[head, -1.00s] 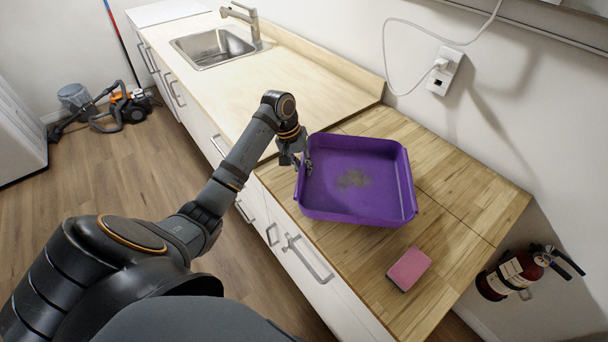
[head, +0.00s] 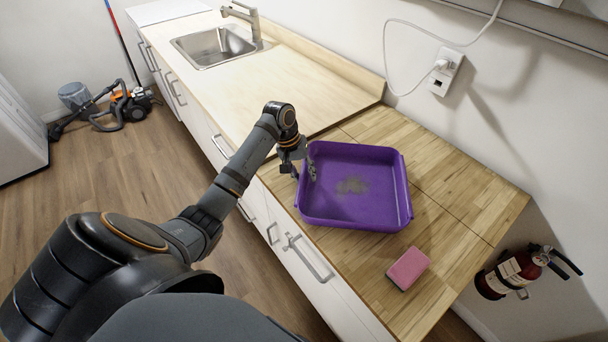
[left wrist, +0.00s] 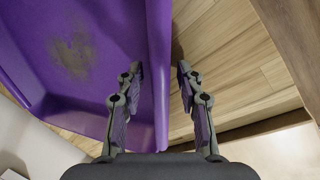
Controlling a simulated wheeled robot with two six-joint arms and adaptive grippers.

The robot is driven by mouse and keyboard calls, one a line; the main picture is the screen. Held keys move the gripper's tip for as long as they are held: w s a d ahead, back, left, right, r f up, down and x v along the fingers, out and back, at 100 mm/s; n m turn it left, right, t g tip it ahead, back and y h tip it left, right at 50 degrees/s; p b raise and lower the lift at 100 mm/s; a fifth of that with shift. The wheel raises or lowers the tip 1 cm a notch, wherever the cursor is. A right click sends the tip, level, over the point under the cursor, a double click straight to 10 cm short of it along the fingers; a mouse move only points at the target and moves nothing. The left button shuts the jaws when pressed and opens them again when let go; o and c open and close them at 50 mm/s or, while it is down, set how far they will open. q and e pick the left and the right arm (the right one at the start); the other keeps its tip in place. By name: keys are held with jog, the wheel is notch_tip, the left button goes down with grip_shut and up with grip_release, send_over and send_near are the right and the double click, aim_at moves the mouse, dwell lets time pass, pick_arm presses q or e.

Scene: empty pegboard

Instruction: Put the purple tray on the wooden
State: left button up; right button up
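The purple tray (head: 352,205) sits upright on the wooden worktop (head: 455,205), with a grey-brown stain on its floor. It also shows in the left wrist view (left wrist: 105,60), at the left. My left gripper (head: 300,172) is at the tray's left wall. In the left wrist view my left gripper (left wrist: 159,80) has one finger inside the tray and one outside. The wall stands between them with a visible gap, so the fingers are open around it. My right gripper is in neither view.
A pink sponge (head: 408,268) lies on the wooden worktop near its front. A pale counter (head: 270,90) with a sink (head: 215,46) adjoins it behind. A fire extinguisher (head: 508,275) is at the right. Bare wood lies right of the tray.

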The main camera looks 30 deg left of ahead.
pick_arm(q)
jog(key=b+v, duration=0.1)
jog(key=v, duration=1)
jog(key=shift+r, duration=0.3)
